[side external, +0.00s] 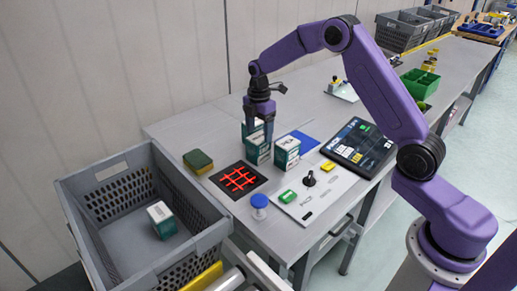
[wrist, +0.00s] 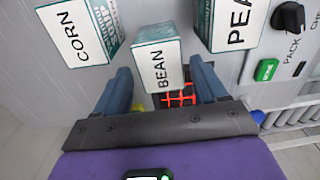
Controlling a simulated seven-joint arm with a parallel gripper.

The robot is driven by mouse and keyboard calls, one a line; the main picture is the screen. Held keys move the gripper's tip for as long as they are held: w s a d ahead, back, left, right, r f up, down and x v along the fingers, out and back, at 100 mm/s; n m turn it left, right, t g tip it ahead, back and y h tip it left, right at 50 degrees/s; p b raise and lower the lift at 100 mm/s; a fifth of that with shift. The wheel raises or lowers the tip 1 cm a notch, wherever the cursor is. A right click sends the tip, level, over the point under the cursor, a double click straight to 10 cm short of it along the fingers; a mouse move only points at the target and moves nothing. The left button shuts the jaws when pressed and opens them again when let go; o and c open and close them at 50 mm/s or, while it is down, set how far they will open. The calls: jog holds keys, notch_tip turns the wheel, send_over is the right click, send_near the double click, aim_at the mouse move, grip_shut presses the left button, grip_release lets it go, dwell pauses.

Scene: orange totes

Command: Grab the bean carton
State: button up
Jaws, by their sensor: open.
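The bean carton (wrist: 157,68), white-faced with teal sides and the word BEAN, stands between my gripper's fingers in the wrist view. In the side view it appears to be the carton (side external: 258,153) under my gripper (side external: 257,131). My gripper (wrist: 160,70) is open, with one blue finger on each side of the carton. I cannot tell whether either finger touches it. The corn carton (wrist: 78,38) is left of it and the pea carton (wrist: 233,22) right of it in the wrist view. The pea carton (side external: 286,155) also shows in the side view.
A grey crate (side external: 105,190) at the left holds another carton (side external: 160,219). A red-grid black mat (side external: 239,180), stacked sponges (side external: 198,162), a blue-capped jar (side external: 259,206) and a tablet (side external: 360,147) surround the cartons. The neighbouring cartons stand close to the fingers.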

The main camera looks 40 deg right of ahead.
aim_at(259, 147)
jog(key=shift+a+f, duration=0.15)
jog(key=shift+f, duration=3.35)
jog(key=c, duration=0.9)
jog(key=shift+r, duration=0.1)
